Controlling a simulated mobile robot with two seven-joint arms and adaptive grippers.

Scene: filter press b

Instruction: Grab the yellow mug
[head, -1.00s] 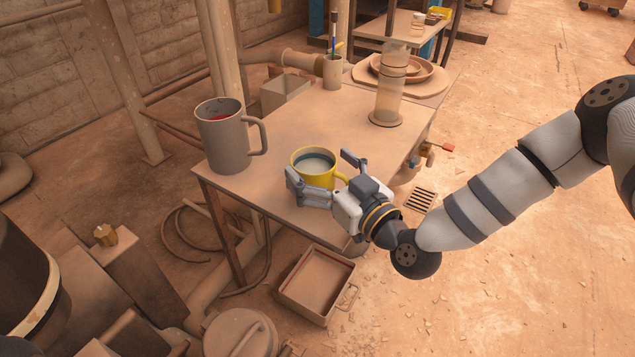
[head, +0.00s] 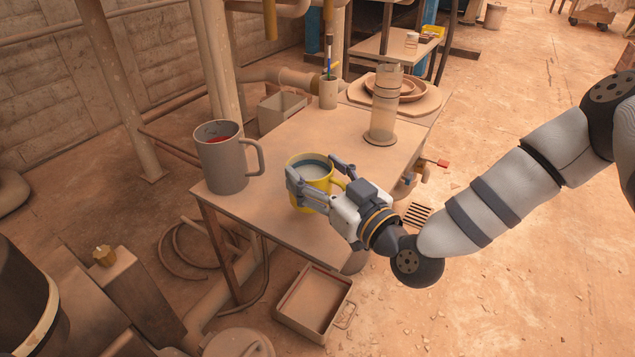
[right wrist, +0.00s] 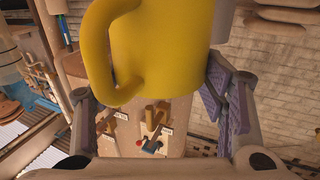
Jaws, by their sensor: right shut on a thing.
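The yellow mug (head: 312,177) is upright in the head view, at the front part of the tan table (head: 288,148). It has a dark inner band and pale contents. My right gripper (head: 316,178) is shut on the mug, with one finger on each side of its body. I cannot tell whether the mug's base touches the table. My left gripper is not in view.
A large grey mug (head: 223,158) stands left of the yellow mug. A clear cylinder (head: 384,105), a pen cup (head: 328,92) and stacked dishes (head: 398,88) stand farther back. A grey box (head: 281,110) sits behind the table. A tray (head: 314,303) lies on the floor in front.

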